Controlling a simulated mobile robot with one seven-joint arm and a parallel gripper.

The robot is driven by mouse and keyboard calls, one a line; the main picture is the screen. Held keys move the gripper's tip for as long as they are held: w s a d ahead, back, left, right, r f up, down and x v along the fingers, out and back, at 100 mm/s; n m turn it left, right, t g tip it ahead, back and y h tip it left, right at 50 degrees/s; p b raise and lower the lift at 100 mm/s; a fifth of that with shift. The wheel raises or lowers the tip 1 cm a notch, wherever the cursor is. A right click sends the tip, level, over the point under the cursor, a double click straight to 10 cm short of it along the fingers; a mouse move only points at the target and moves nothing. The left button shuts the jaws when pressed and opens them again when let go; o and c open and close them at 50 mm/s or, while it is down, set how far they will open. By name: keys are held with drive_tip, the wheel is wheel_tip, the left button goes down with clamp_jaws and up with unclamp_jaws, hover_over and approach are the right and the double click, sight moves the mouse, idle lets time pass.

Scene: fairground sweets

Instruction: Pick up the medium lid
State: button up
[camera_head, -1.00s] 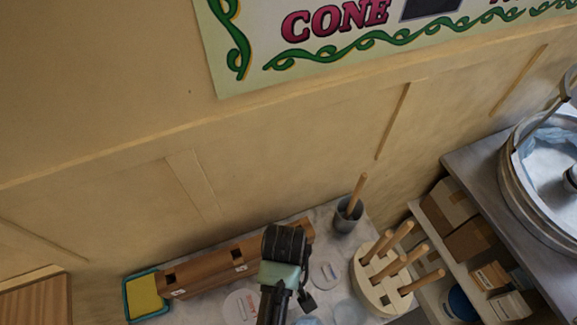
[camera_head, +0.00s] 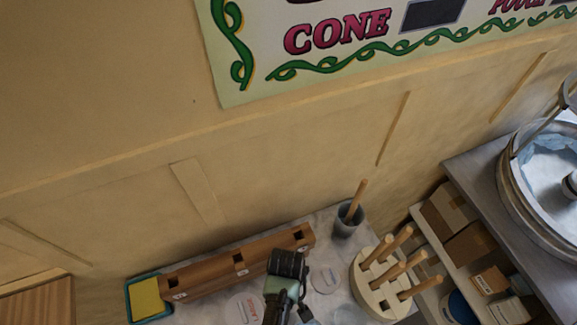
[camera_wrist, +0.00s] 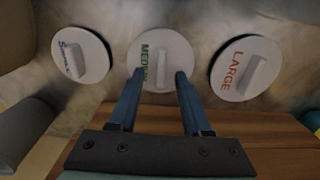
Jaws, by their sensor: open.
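The medium lid (camera_wrist: 160,38) is a round white disc with green lettering and a raised bar handle, in the upper middle of the wrist view. My gripper (camera_wrist: 159,74) is open, its two blue fingers apart, with the tips over the lid's near part on either side of the handle's line. I cannot tell whether they touch it. The small lid (camera_wrist: 82,42), with blue lettering, lies to the left. The large lid (camera_wrist: 243,68), with red lettering, lies to the right. In the head view my arm hides the medium lid.
A brown wooden rack with square slots (camera_head: 205,272) stands along the wall. A grey cup with a stick (camera_head: 346,222), a round holder with several wooden sticks (camera_head: 372,285) and a yellow sponge in a teal tray (camera_head: 147,296) stand around the lids.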

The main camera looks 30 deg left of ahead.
clamp_jaws()
idle(0.4)
